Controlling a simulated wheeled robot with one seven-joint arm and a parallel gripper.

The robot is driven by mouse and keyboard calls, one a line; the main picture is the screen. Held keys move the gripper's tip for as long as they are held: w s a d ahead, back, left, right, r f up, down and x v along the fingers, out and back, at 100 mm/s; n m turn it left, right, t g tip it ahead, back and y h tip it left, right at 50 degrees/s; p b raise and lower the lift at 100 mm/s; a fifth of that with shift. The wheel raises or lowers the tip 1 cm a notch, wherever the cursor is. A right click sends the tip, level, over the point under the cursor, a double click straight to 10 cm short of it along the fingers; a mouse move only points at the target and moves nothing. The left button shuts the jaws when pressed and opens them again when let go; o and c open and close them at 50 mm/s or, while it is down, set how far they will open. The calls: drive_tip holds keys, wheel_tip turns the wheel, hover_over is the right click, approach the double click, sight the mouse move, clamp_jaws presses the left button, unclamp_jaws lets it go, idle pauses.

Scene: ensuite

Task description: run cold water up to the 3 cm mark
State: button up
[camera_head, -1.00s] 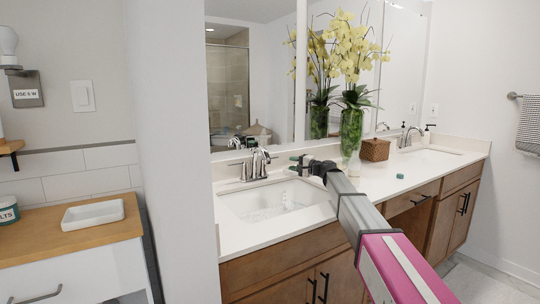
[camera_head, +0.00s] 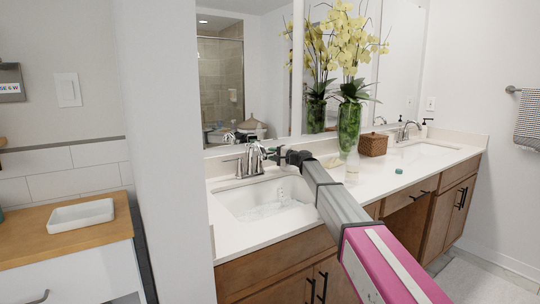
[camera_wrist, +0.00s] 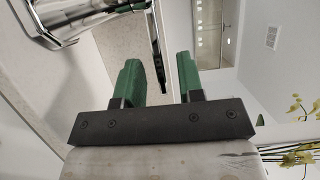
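The near sink basin (camera_head: 240,203) is white and set in a white counter. A clear, glinting patch (camera_head: 268,209) shows on its floor; I cannot tell whether it is water or a clear object, and no 3 cm mark is readable. A chrome two-handle faucet (camera_head: 253,162) stands behind the basin, its left handle (camera_head: 235,164) in plain view and its right handle partly hidden by my gripper. My gripper (camera_head: 268,152) is beside the faucet's right side. In the wrist view its green fingers (camera_wrist: 160,72) are apart, with chrome faucet parts (camera_wrist: 60,18) at upper left. A thin dark strip shows between the fingers.
A vase of yellow orchids (camera_head: 348,128), a small clear bottle (camera_head: 351,176), a wicker box (camera_head: 373,145) and a green disc (camera_head: 399,171) stand on the counter to the right. The mirror (camera_head: 225,75) rises close behind the faucet. A wall end (camera_head: 165,150) stands at left.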

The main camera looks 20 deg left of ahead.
drive_tip(key=shift+x, duration=0.85)
clamp_jaws()
drive_tip(key=shift+s+d+m+t+h, duration=0.25)
drive_tip(key=shift+s+m+t, duration=0.2)
drive_tip(key=shift+t, duration=0.25)
drive_tip(key=shift+s+d+m+t+h, duration=0.1)
drive_tip(key=shift+d+m+t+h, duration=0.1)
drive_tip(key=shift+m+t+h, duration=0.65)
drive_tip(key=shift+t, duration=0.25)
unclamp_jaws()
